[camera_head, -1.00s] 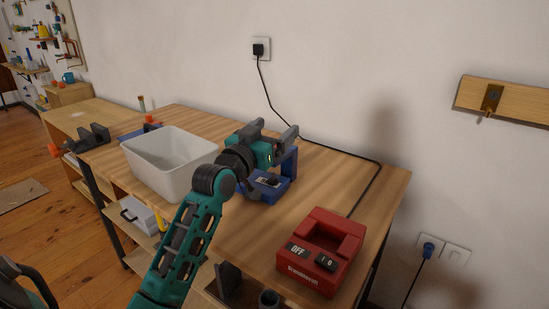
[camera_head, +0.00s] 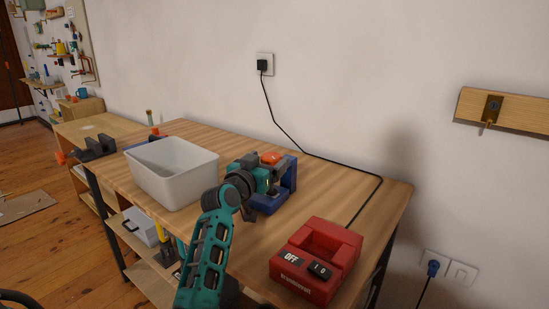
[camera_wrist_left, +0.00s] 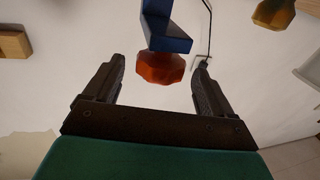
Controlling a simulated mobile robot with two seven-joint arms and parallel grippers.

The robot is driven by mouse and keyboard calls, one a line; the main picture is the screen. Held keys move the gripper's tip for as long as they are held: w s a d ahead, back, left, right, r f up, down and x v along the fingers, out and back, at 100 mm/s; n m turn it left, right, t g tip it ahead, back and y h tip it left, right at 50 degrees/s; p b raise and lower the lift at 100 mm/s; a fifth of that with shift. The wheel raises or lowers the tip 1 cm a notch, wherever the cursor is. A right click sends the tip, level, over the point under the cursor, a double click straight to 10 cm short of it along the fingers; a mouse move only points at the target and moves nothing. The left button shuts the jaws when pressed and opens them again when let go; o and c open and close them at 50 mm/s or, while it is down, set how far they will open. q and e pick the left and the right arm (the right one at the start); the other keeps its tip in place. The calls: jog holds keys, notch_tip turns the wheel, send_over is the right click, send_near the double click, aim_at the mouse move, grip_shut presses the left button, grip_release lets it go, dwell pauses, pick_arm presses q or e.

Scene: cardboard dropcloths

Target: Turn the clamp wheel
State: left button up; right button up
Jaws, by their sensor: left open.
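The orange-red clamp wheel (camera_head: 271,157) sits at the top of a blue clamp (camera_head: 289,173) on the workbench. My left gripper (camera_head: 276,178) is at the clamp, beside and just below the wheel in the head view. In the left wrist view, the wheel (camera_wrist_left: 160,68) shows between the two open fingers, with a gap on each side. The blue clamp (camera_wrist_left: 168,38) rises above it in that picture. I cannot tell how deep the wheel lies between the fingers. My gripper and forearm hide part of the clamp. My right gripper is not in view.
A white bin (camera_head: 170,170) stands left of my gripper. A red box marked OFF (camera_head: 318,262) is at the bench's front right. A black cable (camera_head: 345,172) runs behind the clamp. A dark vise (camera_head: 92,147) is at the far left. Bare wood (camera_head: 335,198) lies right of the clamp.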

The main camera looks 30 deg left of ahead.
aim_at(277, 154)
pick_arm(q)
jog(key=shift+w+a+b, duration=0.15)
jog(key=shift+w, duration=1)
jog(key=shift+w+a+b, duration=0.15)
jog(key=shift+w, duration=1)
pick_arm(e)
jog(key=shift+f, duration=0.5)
